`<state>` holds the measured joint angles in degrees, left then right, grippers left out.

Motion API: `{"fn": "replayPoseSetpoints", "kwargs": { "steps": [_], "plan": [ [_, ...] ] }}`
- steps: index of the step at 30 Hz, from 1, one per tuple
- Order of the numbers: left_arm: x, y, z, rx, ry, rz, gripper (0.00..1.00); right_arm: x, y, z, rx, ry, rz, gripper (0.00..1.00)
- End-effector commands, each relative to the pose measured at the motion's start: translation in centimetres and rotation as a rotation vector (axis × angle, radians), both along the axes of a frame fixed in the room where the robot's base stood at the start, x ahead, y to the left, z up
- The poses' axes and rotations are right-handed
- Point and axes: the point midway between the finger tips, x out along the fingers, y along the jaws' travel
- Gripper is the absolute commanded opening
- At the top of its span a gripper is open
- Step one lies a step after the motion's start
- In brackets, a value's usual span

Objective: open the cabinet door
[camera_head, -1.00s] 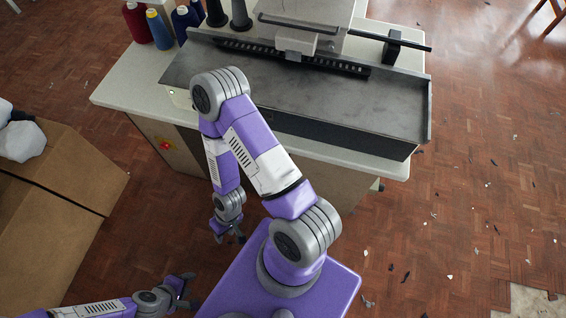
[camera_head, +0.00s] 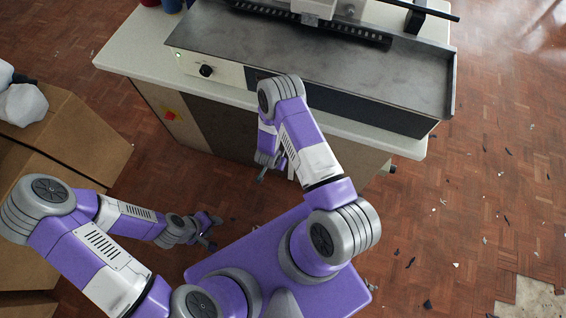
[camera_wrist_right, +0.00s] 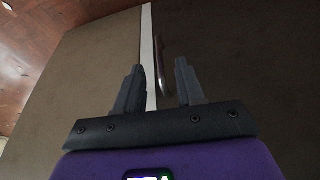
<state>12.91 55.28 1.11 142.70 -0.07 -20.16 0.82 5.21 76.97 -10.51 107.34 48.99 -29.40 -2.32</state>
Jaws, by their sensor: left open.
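The cabinet under the worktable shows a dark door panel (camera_head: 213,122) beside a lighter panel with a red knob. In the right wrist view the dark door (camera_wrist_right: 245,60) meets a lighter panel along a pale strip. A slim metal handle (camera_wrist_right: 162,65) stands near that edge of the door. My right gripper (camera_wrist_right: 158,85) is open, with the handle seen between its fingers; I cannot tell if they touch it. In the head view the right gripper is mostly hidden by its arm. The door looks shut. My left gripper (camera_head: 211,230) is open and empty above the floor.
Cardboard boxes (camera_head: 75,135) stand at the left, near my left arm. The wooden floor at the right is free apart from small scraps.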

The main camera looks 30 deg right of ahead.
Motion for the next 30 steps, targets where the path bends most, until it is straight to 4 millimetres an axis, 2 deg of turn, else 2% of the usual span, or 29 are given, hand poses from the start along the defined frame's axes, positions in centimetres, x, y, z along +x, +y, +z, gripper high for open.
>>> {"fn": "replayPoseSetpoints", "kwargs": {
  "steps": [1, 6, 18, 24, 30],
  "plan": [
    [0.0, 0.0, -0.6, 0.0, 0.0, 0.0, 0.43, 0.6, -0.6, -1.2, -0.029, -0.012, -0.04, 0.38],
    [0.0, 0.0, -1.1, 0.0, 0.0, -0.001, 0.43, 1.6, -2.0, -2.6, -0.076, -0.034, -0.117, 0.38],
    [0.0, 0.0, -3.7, -0.001, -0.001, -0.001, 0.43, 2.6, -4.0, -8.0, -0.077, -0.034, -0.122, 0.38],
    [0.0, 0.0, -4.2, -0.001, -0.001, -0.001, 0.43, 2.9, -4.4, -9.0, -0.076, -0.034, -0.121, 0.38],
    [0.0, 0.0, -4.1, -0.001, -0.001, -0.001, 0.43, 2.9, -4.4, -9.0, -0.076, -0.034, -0.12, 0.38]
  ]
}}
